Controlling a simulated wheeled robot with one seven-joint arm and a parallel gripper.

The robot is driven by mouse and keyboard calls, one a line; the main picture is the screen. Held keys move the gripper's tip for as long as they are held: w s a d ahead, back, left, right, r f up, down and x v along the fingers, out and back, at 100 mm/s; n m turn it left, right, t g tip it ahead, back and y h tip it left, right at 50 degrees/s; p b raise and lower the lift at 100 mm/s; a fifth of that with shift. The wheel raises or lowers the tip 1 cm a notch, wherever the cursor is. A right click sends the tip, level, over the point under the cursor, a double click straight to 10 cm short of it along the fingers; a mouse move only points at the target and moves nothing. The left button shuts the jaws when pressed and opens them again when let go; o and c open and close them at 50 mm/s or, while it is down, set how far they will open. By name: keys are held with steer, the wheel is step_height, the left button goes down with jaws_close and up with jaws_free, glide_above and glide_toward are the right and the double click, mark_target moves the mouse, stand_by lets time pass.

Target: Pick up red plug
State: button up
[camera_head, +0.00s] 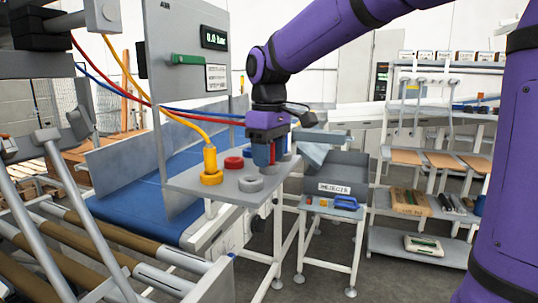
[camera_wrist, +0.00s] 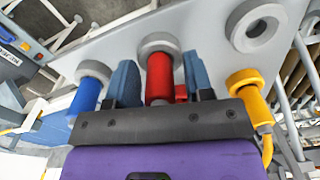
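The red plug (camera_wrist: 160,80) stands in a grey ring (camera_wrist: 157,42) in the wrist view. My gripper (camera_wrist: 162,80) is open, with one blue finger on each side of the red plug and a gap on both sides. In the head view my gripper (camera_head: 272,152) points down over the grey shelf plate (camera_head: 222,188); the red plug is mostly hidden by the fingers there.
A blue plug (camera_wrist: 87,95) stands left of my fingers in the wrist view. A yellow plug (camera_head: 210,160) with a yellow hose is in a yellow ring. An empty grey ring (camera_head: 250,183) is near the plate's front. A panel (camera_head: 190,90) rises behind the plate.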

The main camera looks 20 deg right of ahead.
steer(key=c, duration=0.7)
steer(key=shift+r, duration=0.5)
step_height(320, 180, up, 3)
steer(key=shift+f, duration=0.1)
steer(key=s, duration=1)
steer(key=s+r, duration=0.1)
steer(key=s, duration=0.5)
steer(key=shift+d+r, duration=0.1)
steer(key=shift+d, duration=0.3)
steer(key=shift+r, duration=0.25)
steer(key=shift+r, duration=0.25)
